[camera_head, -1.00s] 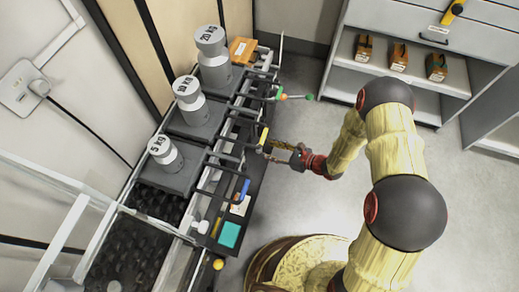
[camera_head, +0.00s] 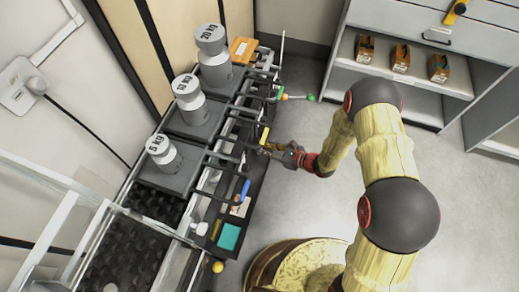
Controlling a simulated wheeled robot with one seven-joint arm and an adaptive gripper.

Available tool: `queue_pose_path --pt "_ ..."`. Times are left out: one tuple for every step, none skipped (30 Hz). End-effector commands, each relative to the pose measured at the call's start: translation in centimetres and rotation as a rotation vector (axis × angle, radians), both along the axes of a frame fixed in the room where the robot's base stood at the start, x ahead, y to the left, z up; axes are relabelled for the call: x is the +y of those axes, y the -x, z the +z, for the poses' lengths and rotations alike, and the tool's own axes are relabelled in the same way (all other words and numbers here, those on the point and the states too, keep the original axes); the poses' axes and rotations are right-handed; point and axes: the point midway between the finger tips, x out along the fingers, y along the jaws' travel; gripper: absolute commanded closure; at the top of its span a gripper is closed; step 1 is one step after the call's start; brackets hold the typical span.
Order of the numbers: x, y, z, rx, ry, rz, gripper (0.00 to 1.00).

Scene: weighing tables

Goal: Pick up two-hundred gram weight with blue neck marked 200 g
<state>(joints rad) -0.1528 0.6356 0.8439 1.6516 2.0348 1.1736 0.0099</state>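I cannot make out a small weight with a blue neck or a 200 g mark in the head view. My gripper (camera_head: 268,150) reaches in from the right over the edge of the narrow dark shelf (camera_head: 257,183) beside the weighing table. Its fingers are small and dark against the rails there, so I cannot tell if they are open or shut or hold anything. A blue elongated object (camera_head: 244,188) lies on the shelf, below my gripper in the picture.
Large grey weights marked 20 kg (camera_head: 213,62), 10 kg (camera_head: 190,103) and 5 kg (camera_head: 164,156) stand on the table's left. Dark rails (camera_head: 225,157) run beside them. A teal block (camera_head: 229,236) lies on the shelf.

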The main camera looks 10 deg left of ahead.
Motion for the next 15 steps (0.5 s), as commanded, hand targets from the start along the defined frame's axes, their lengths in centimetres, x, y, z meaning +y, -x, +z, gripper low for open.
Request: queue_pose_path --pt "0.0 0.01 -0.01 0.0 0.0 0.0 0.86" --pt "0.0 0.01 -0.01 0.0 0.0 0.0 0.88" --pt "0.0 0.01 -0.01 0.0 0.0 0.0 0.9" --pt "0.0 0.02 -0.02 0.0 0.0 0.0 0.92" --pt "0.0 0.02 -0.02 0.0 0.0 0.0 0.94" --pt "0.0 0.02 -0.02 0.0 0.0 0.0 0.96" --pt "0.0 0.02 -0.02 0.0 0.0 0.0 0.98" --pt "0.0 0.02 -0.03 0.0 0.0 0.0 0.99" --pt "0.0 0.03 -0.03 0.0 0.001 0.0 1.0" --pt "0.0 0.03 -0.03 0.001 0.001 0.001 1.0" --pt "0.0 0.03 -0.03 0.001 0.001 0.001 1.0" --pt "0.0 0.04 -0.04 0.001 0.001 0.001 1.0" --pt "0.0 0.04 -0.04 0.001 0.001 0.001 1.0" --pt "0.0 0.05 -0.05 0.001 0.001 0.001 1.0" --pt "0.0 0.05 -0.05 0.002 0.001 0.001 1.0"
